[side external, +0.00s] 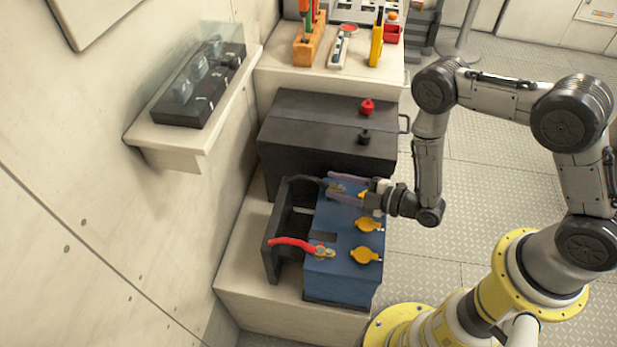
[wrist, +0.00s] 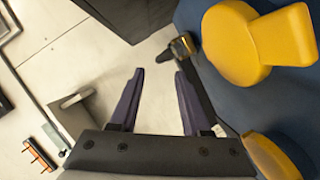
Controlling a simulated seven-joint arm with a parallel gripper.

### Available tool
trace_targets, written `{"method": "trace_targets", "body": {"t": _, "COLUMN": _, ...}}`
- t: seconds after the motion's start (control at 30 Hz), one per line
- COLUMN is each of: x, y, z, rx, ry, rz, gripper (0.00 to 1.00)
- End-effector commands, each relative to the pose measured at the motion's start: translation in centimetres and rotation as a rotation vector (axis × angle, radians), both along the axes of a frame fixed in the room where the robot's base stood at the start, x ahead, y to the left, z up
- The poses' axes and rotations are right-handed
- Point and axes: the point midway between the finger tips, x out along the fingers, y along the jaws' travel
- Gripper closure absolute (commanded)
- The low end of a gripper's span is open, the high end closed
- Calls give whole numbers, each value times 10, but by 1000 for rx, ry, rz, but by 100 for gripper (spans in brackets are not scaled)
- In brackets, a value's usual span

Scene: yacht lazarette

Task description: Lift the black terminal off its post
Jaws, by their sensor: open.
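The blue battery (side external: 340,270) stands on the pale ledge. The black cable's terminal (side external: 336,188) is at the far end of its top. My gripper (side external: 331,187) is open over that end, its purple fingers appearing on either side of the terminal. In the wrist view my gripper (wrist: 158,72) has an empty gap. The post is hidden. The red cable's terminal (side external: 323,252) sits at the near end.
Yellow caps (side external: 366,255) line the battery's right side, close to my gripper in the wrist view (wrist: 285,45). A dark bracket (side external: 280,235) stands left of the battery. A black box (side external: 320,140) with red and black knobs stands just behind. Open floor lies right.

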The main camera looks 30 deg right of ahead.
Motion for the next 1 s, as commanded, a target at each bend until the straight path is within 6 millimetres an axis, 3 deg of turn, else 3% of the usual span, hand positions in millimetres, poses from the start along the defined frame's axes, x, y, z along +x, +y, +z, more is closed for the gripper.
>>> {"method": "trace_targets", "body": {"t": 0.2, "x": 37, "y": 20, "z": -9, "rx": 0, "ry": -2, "rz": 1, "gripper": 53}}
{"method": "trace_targets", "body": {"t": 0.4, "x": 61, "y": 32, "z": -15, "rx": 0, "ry": 0, "rz": 0, "gripper": 53}}
{"method": "trace_targets", "body": {"t": 0.87, "x": 71, "y": 38, "z": -17, "rx": 0, "ry": 1, "rz": -1, "gripper": 53}}
{"method": "trace_targets", "body": {"t": 1.0, "x": 71, "y": 38, "z": -17, "rx": 0, "ry": 1, "rz": -1, "gripper": 76}}
